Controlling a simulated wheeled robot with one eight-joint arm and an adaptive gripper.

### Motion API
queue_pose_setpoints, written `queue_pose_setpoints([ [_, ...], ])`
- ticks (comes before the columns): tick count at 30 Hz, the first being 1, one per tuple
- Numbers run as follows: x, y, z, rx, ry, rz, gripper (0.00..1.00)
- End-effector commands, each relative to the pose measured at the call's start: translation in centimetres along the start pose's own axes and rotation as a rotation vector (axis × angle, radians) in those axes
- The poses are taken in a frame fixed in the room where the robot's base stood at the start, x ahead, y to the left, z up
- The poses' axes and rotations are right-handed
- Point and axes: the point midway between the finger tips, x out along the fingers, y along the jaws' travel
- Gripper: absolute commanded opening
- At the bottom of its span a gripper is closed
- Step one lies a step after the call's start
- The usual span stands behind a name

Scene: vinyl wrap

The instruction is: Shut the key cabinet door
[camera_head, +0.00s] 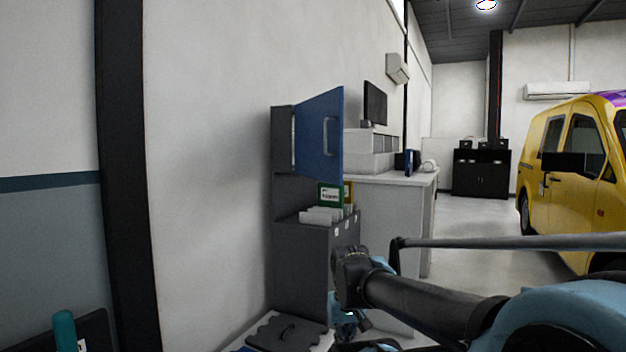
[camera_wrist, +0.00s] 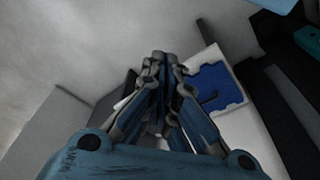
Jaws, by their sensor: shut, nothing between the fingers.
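The key cabinet (camera_head: 282,140) is a dark grey wall unit at the left of the centre in the head view. Its blue door (camera_head: 312,137) stands open, swung out from the wall, with a pale bar handle (camera_head: 329,137) on its face. My gripper (camera_head: 346,326) is low, below the door and apart from it, partly cut off from clear view by the arm. In the wrist view my gripper (camera_wrist: 160,62) has its fingers together and holds nothing. I cannot make out the cabinet door for certain in the wrist view.
Below the cabinet a grey stand (camera_head: 318,260) holds white cards and a green box (camera_head: 331,194). A white counter (camera_head: 425,215) stands behind. In the wrist view a blue panel (camera_wrist: 212,84) lies right of the fingers.

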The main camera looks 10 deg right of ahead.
Motion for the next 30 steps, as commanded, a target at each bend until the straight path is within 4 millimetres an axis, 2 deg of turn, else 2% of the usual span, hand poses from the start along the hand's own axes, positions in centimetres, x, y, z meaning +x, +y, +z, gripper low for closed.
queue_pose_setpoints([
  [9,0.0,0.0,0.0,0.001,0.0,0.0,0.0],
  [11,-0.8,0.0,0.5,0.005,0.009,0.001,0.0],
  [14,-2.2,0.1,-0.5,0.031,0.006,0.007,0.0],
  [17,-4.9,0.4,-2.9,0.087,-0.003,0.021,0.0],
  [20,-8.5,0.6,-6.0,0.17,-0.015,0.043,0.0],
  [24,-13.8,0.6,-11.0,0.301,-0.024,0.081,0.0],
  [30,-20.5,0.1,-18.0,0.487,-0.027,0.137,0.0],
])
